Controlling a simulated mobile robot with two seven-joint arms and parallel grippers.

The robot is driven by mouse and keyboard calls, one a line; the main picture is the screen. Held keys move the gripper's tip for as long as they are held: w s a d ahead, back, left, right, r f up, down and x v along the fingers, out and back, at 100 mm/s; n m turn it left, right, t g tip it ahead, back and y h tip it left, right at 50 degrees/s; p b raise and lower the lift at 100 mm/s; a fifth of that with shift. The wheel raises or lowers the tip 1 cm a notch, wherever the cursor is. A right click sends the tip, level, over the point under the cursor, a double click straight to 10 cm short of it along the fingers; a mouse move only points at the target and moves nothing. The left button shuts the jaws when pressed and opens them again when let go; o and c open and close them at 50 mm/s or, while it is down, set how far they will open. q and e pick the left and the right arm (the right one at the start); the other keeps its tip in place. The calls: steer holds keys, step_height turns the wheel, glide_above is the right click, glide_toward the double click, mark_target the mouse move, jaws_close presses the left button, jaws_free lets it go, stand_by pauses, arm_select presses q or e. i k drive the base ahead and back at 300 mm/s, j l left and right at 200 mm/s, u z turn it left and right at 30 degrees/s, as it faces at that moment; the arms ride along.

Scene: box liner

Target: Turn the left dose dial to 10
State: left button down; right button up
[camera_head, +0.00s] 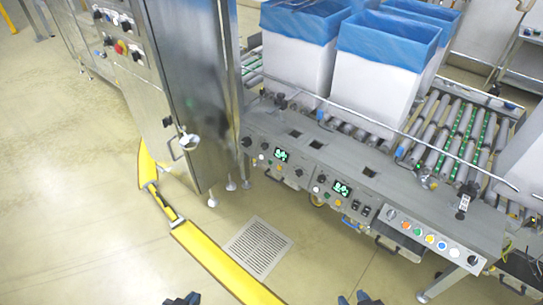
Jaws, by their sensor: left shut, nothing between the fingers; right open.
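The sloped grey control panel (320,165) runs along the front of the conveyor. It has a left green display (282,155) and a right green display (341,189), with small dark knobs around each. A dark knob (265,146) sits just left of the left display; which knob is the left dose dial, its setting and the digits are too small to tell. My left gripper (182,299) shows at the bottom edge, shut and empty, far below the panel. My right gripper (360,299) is at the bottom edge too, open and empty, also well away from the panel.
White boxes with blue liners (385,75) stand on the roller conveyor (450,130) behind the panel. A steel cabinet (190,90) stands left of it. A yellow floor barrier (215,262) and a floor grate (257,248) lie between the grippers and the panel.

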mark_target(264, 147)
steer(key=i+j, duration=0.2)
steer(key=j, duration=0.15)
steer(key=i+j, duration=0.2)
steer(key=j, duration=0.2)
steer(key=i+j+z, duration=0.1)
steer(key=j, duration=0.25)
steer(key=i+j, duration=0.45)
steer(key=j, duration=0.35)
steer(key=i+j, duration=0.2)
steer(key=j, duration=0.2)
steer(key=i+j, duration=0.2)
steer(key=i, duration=0.2)
steer(key=i+j+z, duration=0.1)
steer(key=i, duration=0.3)
